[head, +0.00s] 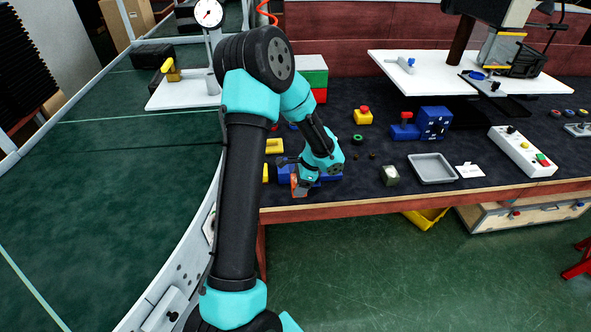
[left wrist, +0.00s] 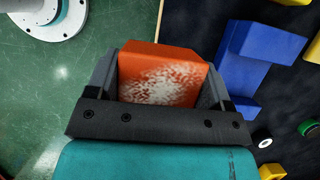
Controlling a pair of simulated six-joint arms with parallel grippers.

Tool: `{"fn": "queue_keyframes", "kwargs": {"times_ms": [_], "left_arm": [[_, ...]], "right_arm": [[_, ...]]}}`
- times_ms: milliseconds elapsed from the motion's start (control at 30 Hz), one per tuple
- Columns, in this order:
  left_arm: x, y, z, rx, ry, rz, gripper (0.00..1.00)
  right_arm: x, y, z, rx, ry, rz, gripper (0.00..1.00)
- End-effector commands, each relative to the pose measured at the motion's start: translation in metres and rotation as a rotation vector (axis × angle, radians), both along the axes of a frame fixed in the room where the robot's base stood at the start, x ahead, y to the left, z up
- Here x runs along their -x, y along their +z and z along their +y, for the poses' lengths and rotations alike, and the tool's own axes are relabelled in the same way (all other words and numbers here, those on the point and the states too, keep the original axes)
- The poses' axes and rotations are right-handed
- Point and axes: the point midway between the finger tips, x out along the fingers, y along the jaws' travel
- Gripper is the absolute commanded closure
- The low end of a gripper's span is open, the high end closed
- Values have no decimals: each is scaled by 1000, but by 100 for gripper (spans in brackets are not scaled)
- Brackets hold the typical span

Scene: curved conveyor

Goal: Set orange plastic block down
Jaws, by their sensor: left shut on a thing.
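The orange plastic block (left wrist: 160,75) is between the two fingers of my left gripper (left wrist: 160,82) in the left wrist view, with whitish speckles on its face. In the head view the left gripper (head: 298,178) is at the front edge of the dark-topped workbench, beside a blue block. Only a small orange part of the block (head: 296,187) shows there. The gripper is shut on it. I cannot tell whether the block touches the bench. My right gripper is not in view.
A blue block (left wrist: 262,45) lies close to the right of the gripper. Yellow blocks (head: 274,146) lie behind it. The wooden bench edge (head: 350,204) is close in front.

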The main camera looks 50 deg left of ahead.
Motion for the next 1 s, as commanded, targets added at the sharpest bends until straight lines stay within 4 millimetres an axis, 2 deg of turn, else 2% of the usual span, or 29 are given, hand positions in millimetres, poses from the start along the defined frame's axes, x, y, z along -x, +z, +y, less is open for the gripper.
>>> {"fn": "queue_keyframes", "kwargs": {"times_ms": [167, 800, 1000], "left_arm": [[-11, -2, 13, -2, 2, -1, 52], [-91, -13, 104, -1, 3, -2, 52], [-101, -14, 115, 0, 1, 0, 52]], "right_arm": [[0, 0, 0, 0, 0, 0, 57], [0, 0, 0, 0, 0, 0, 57], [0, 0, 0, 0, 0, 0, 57]]}}
